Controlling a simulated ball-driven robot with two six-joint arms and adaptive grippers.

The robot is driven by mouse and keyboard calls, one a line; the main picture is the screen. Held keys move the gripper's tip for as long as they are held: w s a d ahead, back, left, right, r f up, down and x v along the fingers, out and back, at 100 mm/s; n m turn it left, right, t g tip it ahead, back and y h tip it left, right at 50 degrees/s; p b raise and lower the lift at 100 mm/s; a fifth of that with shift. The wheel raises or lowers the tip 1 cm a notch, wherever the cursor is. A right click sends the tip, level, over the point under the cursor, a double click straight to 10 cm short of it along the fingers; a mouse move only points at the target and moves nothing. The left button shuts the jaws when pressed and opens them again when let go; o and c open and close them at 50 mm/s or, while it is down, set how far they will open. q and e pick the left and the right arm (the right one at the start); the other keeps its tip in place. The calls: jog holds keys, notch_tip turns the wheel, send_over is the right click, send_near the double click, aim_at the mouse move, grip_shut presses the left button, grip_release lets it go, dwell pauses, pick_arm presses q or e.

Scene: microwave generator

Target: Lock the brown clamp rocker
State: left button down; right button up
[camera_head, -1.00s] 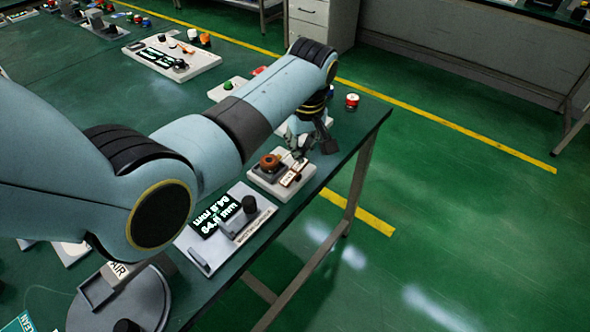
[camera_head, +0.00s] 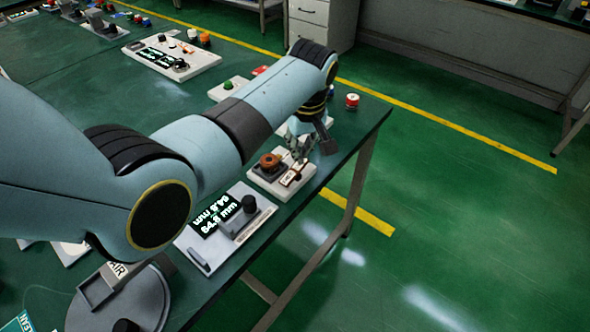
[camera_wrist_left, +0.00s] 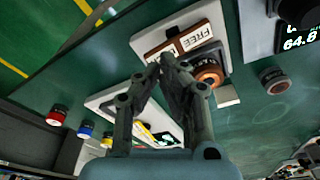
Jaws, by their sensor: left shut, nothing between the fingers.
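The brown clamp rocker (camera_wrist_left: 193,38) sits on a white base block (camera_wrist_left: 146,46) and shows a white plate reading FREE. In the head view the rocker (camera_head: 292,174) lies on the right part of the same block, beside a copper-brown ring (camera_head: 270,161). The ring also shows in the wrist view (camera_wrist_left: 209,74). My left gripper (camera_wrist_left: 168,62) is shut and empty, its fingertips close to the rocker's near edge. I cannot tell whether they touch it. In the head view the gripper (camera_head: 301,153) is over the block's far side, small and partly hidden. My right gripper is not in view.
A grey gauge unit (camera_head: 228,221) with a display and black knob stands nearer on the green bench. A red-and-white can (camera_head: 352,100) stands near the bench's far corner. Another white panel (camera_wrist_left: 132,105) lies under the fingers in the wrist view. Open floor lies right of the bench.

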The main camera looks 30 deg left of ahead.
pick_arm(q)
jog(key=shift+f, duration=0.55)
jog(key=shift+f+b, duration=0.45)
jog(key=shift+b, duration=0.1)
jog(key=shift+f, duration=0.2)
dwell(0.4)
notch_tip(320, 180, up, 7)
jog(key=p, duration=0.8)
jog(key=shift+r, duration=0.15)
